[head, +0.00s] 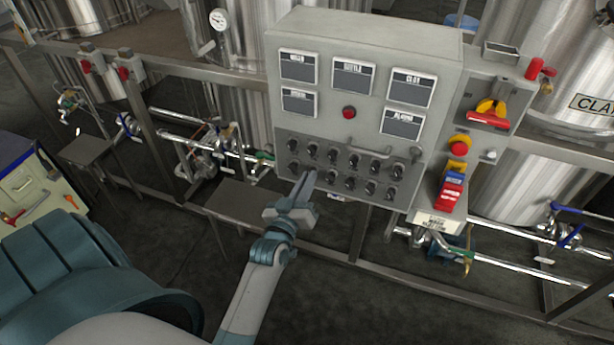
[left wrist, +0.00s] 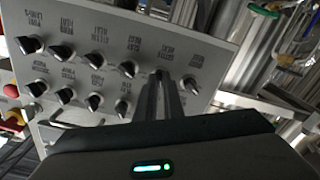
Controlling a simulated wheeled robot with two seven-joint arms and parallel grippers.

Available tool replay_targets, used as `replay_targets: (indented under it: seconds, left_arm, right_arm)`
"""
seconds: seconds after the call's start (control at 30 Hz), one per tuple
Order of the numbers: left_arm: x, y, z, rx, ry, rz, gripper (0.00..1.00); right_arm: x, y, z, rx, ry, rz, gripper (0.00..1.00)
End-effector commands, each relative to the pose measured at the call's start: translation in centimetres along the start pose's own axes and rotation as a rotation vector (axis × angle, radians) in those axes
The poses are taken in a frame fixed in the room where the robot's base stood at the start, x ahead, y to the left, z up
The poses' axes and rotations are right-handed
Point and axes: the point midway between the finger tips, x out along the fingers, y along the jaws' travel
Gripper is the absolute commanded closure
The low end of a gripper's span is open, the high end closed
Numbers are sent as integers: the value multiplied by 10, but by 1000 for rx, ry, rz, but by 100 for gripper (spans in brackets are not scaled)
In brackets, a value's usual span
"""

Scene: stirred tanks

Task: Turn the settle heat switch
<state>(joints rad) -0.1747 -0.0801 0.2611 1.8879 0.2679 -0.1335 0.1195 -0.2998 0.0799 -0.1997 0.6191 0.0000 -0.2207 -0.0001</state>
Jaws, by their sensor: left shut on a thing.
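The grey control panel (head: 370,95) carries two rows of black rotary switches on its lower dark strip. My left gripper (head: 308,176) reaches up to the lower row, near its left end. In the left wrist view its narrow fingers (left wrist: 163,80) are shut on a switch knob, which they mostly hide. A free black knob (left wrist: 191,85) stands just right of the fingers, and another (left wrist: 127,69) just left. The labels by the knobs are too small to read surely, so I cannot tell which is the settle heat switch. My right gripper is not in view.
A red button (head: 349,112) sits among the panel's label plates. A yellow and red emergency button (head: 459,147) and a red-yellow isolator (head: 488,114) are at the right. Steel tanks (head: 545,130), pipes and frame rails surround the panel.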

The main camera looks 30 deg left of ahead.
Motion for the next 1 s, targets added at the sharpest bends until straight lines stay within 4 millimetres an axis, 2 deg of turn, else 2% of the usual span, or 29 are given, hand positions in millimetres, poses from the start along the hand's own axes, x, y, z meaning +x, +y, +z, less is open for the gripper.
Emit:
replay_targets:
  seconds: [0.2, 0.6, 1.0]
  left_arm:
    - [0, 1, -2, -205, -1, -1, 100]
    - [0, 1, -1, -527, 0, 0, 100]
    - [0, 0, -1, -645, 1, 0, 100]
  right_arm:
    - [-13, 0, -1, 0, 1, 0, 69]
    - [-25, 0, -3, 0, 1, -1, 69]
    - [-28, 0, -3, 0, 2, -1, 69]
